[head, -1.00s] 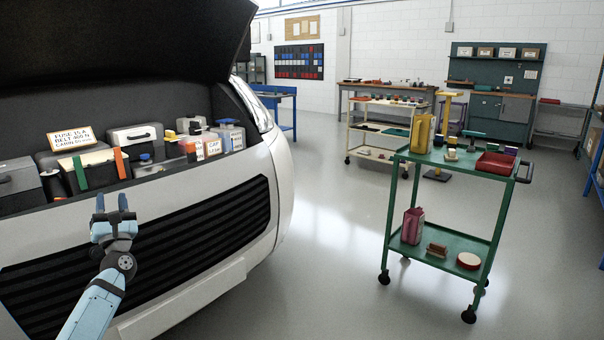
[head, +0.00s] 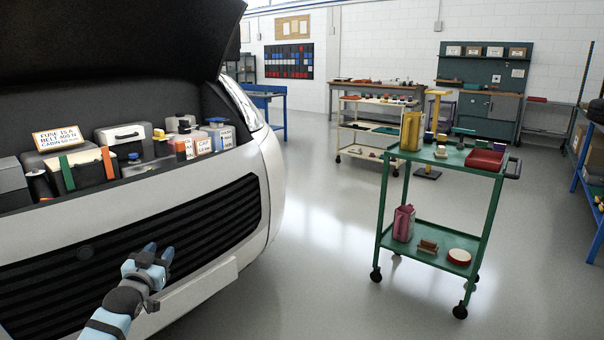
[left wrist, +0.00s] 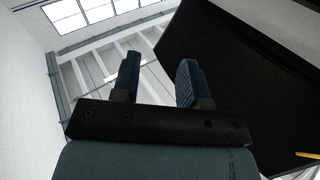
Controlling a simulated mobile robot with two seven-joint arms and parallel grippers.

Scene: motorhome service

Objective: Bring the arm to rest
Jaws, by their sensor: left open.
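My left gripper (head: 160,255) is in front of the motorhome's black grille (head: 180,228), below the open engine bay. Its two fingers are apart with nothing between them. In the left wrist view the open fingers (left wrist: 158,82) point up toward the ceiling, with the dark raised hood (left wrist: 240,80) to the right. My right arm and gripper are not in view.
The engine bay holds a battery-like box (head: 80,168), a white-topped box (head: 125,142) and a sign (head: 58,138). A green cart (head: 440,160) with items on two shelves stands to the right. The floor (head: 310,270) between is clear.

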